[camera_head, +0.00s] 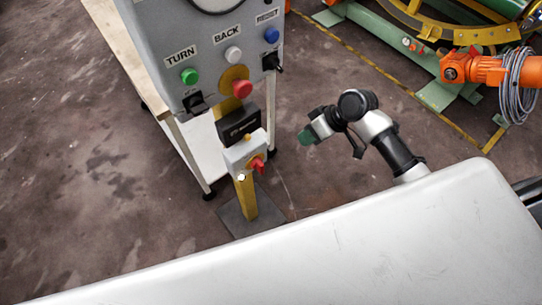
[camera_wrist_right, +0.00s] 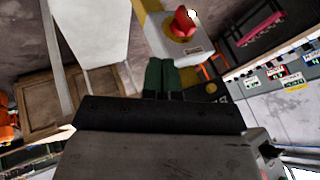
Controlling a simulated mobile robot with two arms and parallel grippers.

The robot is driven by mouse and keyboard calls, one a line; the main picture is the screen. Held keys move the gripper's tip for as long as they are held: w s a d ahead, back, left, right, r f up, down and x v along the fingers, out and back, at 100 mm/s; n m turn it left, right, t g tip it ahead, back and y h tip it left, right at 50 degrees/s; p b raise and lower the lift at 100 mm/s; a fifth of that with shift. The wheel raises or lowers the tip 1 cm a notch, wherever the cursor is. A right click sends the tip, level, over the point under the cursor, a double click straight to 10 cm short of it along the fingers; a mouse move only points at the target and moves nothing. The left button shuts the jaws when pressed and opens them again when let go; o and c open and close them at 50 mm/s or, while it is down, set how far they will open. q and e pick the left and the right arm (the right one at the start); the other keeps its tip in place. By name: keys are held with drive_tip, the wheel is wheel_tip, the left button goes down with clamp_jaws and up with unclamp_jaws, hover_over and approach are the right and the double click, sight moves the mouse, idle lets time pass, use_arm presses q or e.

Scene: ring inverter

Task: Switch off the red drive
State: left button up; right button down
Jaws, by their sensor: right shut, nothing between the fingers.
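A red rotary switch (camera_head: 257,163) sits on a small grey box (camera_head: 240,154) on a yellow post, below the control panel. In the right wrist view the red switch (camera_wrist_right: 183,23) stands on a yellow disc on the grey box (camera_wrist_right: 196,47), beyond the fingertips. My right gripper (camera_head: 306,137) is to the right of the box in the head view, apart from it. Its green fingers (camera_wrist_right: 163,76) are together and hold nothing. An orange-red drive motor (camera_head: 474,69) with a coiled grey cable is at the upper right. My left gripper is out of view.
The grey control panel (camera_head: 160,45) has a green TURN button (camera_head: 189,76), a white BACK button (camera_head: 233,54), a blue button (camera_head: 271,35), a red mushroom button (camera_head: 242,89) and black switches. A green and yellow machine frame (camera_head: 385,40) stands behind. Floor is clear between.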

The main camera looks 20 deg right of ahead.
sight(259, 166)
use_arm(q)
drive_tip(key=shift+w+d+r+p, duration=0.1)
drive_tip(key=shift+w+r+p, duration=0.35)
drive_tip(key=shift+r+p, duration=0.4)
use_arm(e)
drive_tip(key=a+f, duration=0.8)
drive_tip(key=a, duration=0.1)
drive_tip(key=shift+w+a, duration=0.25)
drive_tip(key=shift+w, duration=0.1)
use_arm(q)
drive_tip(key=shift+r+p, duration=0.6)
drive_tip(key=shift+p, duration=0.05)
use_arm(e)
drive_tip(key=shift+a+r+h, duration=0.1)
drive_tip(key=shift+h, duration=0.2)
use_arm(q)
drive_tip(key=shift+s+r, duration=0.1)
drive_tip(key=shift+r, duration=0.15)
use_arm(e)
drive_tip(key=shift+s, duration=0.1)
